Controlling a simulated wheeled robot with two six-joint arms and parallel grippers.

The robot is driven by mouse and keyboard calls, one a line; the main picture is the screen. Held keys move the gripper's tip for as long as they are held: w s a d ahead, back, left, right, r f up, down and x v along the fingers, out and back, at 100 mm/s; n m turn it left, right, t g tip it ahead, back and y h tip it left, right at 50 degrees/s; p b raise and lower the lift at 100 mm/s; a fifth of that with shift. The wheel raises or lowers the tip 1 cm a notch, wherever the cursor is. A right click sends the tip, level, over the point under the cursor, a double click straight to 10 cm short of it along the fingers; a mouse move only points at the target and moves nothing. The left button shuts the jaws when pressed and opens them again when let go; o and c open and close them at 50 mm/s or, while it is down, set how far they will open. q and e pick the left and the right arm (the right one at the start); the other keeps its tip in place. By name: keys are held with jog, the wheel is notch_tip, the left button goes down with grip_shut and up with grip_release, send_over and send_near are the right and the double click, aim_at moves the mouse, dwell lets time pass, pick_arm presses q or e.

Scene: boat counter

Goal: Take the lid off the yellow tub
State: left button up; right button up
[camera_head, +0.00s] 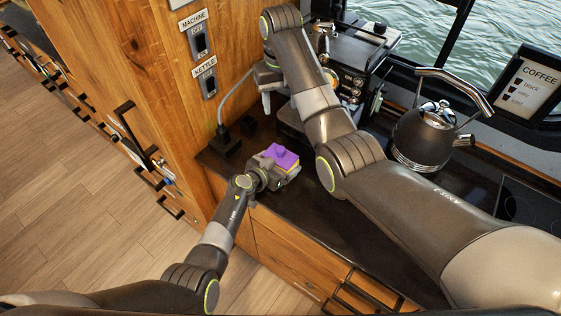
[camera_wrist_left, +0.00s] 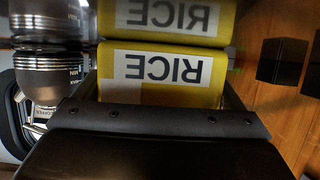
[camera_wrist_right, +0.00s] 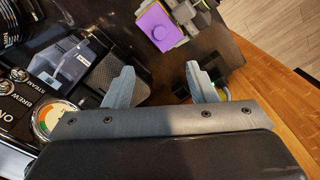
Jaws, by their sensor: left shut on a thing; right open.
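The yellow tub (camera_wrist_left: 150,75) fills the middle of the left wrist view, with an upside-down RICE label. Its purple lid (camera_head: 281,157) is on top, with a small raised knob. The lid also shows at the top of the right wrist view (camera_wrist_right: 160,26). My left gripper (camera_head: 275,175) is shut on the tub's sides, below the lid, at the counter's front edge. My right gripper (camera_head: 268,88) is open and empty, above the counter and behind the tub in the head view. In the right wrist view its fingertips (camera_wrist_right: 161,80) are apart from the lid.
The coffee machine (camera_head: 352,55) stands behind my right arm. A dark kettle (camera_head: 428,135) is on the right. A wooden wall with switches (camera_head: 200,60) and a black socket block (camera_head: 225,143) borders the left. Some dark counter (camera_head: 330,215) is clear in front.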

pick_arm(q)
jog(key=shift+c, duration=0.5)
pick_arm(e)
jog(key=n, duration=1.1)
send_over(280, 148)
notch_tip(280, 148, down, 4)
notch_tip(280, 148, down, 13)
jog(key=n, duration=0.3)
jog(key=shift+s+f, duration=0.1)
jog(key=shift+f, duration=0.1)
grip_shut()
jog(key=shift+r, duration=0.35)
